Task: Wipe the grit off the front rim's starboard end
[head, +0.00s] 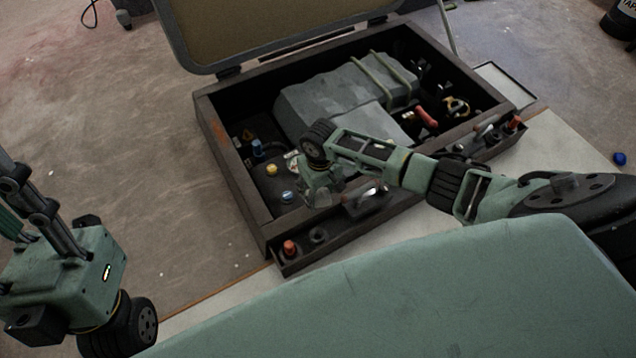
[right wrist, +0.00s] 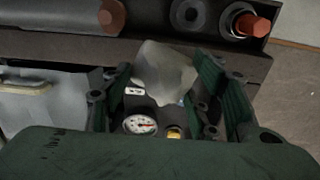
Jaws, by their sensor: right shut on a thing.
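A dark open box (head: 232,190) with machinery inside stands in the middle of the head view. Its front rim (head: 300,226) runs along the near side, behind a narrow tray; the rim also shows in the right wrist view (right wrist: 60,46). My right gripper (head: 320,196) points down over the left part of this rim. It is shut on a pale grey wad, probably a cloth (right wrist: 165,72), which overlaps the rim in the right wrist view. I cannot tell whether it touches the rim. I cannot make out grit. My left gripper (head: 28,205) is at the left edge, clear of the box; its opening is unclear.
The narrow tray (head: 372,208) holds red-capped parts and metal pieces. A raised lid (head: 270,30) stands behind the box. A gauge (right wrist: 140,124) and a yellow cap (head: 271,169) sit inside near the rim. Open floor (head: 110,150) lies left.

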